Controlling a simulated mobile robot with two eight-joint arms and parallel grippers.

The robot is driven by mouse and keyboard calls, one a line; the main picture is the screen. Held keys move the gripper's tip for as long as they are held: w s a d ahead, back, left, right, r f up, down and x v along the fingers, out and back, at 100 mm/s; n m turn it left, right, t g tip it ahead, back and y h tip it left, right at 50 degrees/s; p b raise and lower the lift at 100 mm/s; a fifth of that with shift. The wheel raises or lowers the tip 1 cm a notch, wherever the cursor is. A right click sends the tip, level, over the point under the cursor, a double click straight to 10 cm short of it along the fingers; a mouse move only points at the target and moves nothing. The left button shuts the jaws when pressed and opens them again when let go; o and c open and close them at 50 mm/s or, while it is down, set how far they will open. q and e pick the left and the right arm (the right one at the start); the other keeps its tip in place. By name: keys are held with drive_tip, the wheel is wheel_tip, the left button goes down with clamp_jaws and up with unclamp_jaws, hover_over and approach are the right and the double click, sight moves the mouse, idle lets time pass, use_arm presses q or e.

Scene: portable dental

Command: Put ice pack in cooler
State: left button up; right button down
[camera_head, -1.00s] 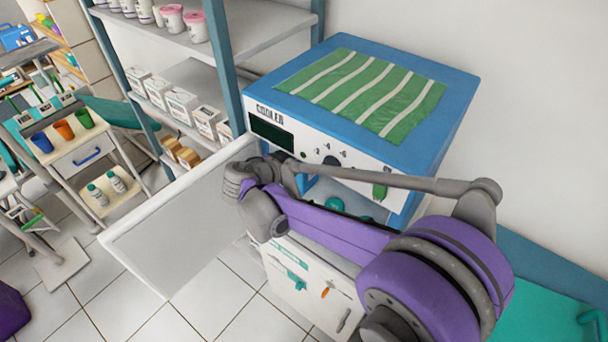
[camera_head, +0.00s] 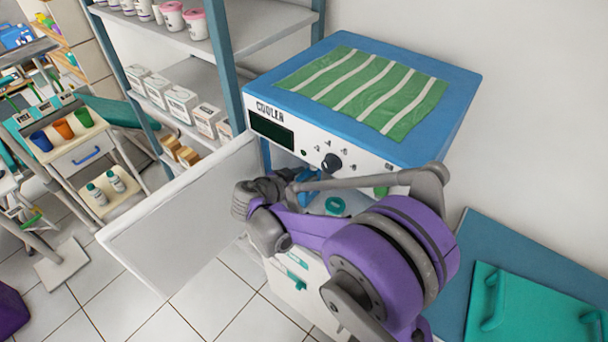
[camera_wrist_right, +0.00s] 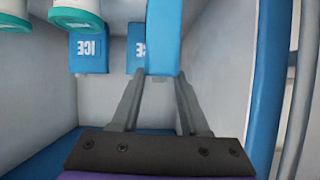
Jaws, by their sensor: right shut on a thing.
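The blue and white cooler (camera_head: 462,92) stands with its white door (camera_head: 185,225) swung open to the left. My right gripper (camera_wrist_right: 161,76) is shut on a blue ice pack (camera_wrist_right: 163,38), which sticks out beyond the fingertips. In the head view, my right wrist is at the cooler's opening and hides most of the inside. The right wrist view shows the cooler's pale interior around the fingers. Two more blue packs, one marked ICE (camera_wrist_right: 89,52) and another (camera_wrist_right: 136,48), are inside. I cannot tell whether the held pack touches anything. My left gripper is out of view.
Teal-lidded containers (camera_wrist_right: 78,20) are inside the cooler, close to the held pack. A striped green cloth (camera_head: 365,90) lies on the cooler's top. A shelf rack (camera_head: 228,70) stands close on the left. Open floor (camera_head: 215,275) lies below the door.

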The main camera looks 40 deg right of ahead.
drive_tip(key=shift+c, duration=2.1)
unclamp_jaws()
drive_tip(key=shift+a+r, duration=0.25)
drive_tip(key=shift+r, duration=0.05)
drive_tip(key=v, duration=1.1)
drive_tip(key=s+a+f+n+y, duration=0.4)
drive_tip(key=s+n+y, duration=0.2)
drive_tip(key=s, duration=0.3)
drive_tip(key=s+a+f+n+t+y, duration=0.1)
drive_tip(key=s+a+f+n+y, duration=0.2)
drive_tip(key=s+n+y, duration=0.3)
drive_tip(key=shift+s+a+f+n+t+p, duration=0.35)
drive_tip(key=shift+s+a+f+n, duration=0.1)
drive_tip(key=shift+s+n, duration=1)
drive_tip(key=shift+w, duration=0.1)
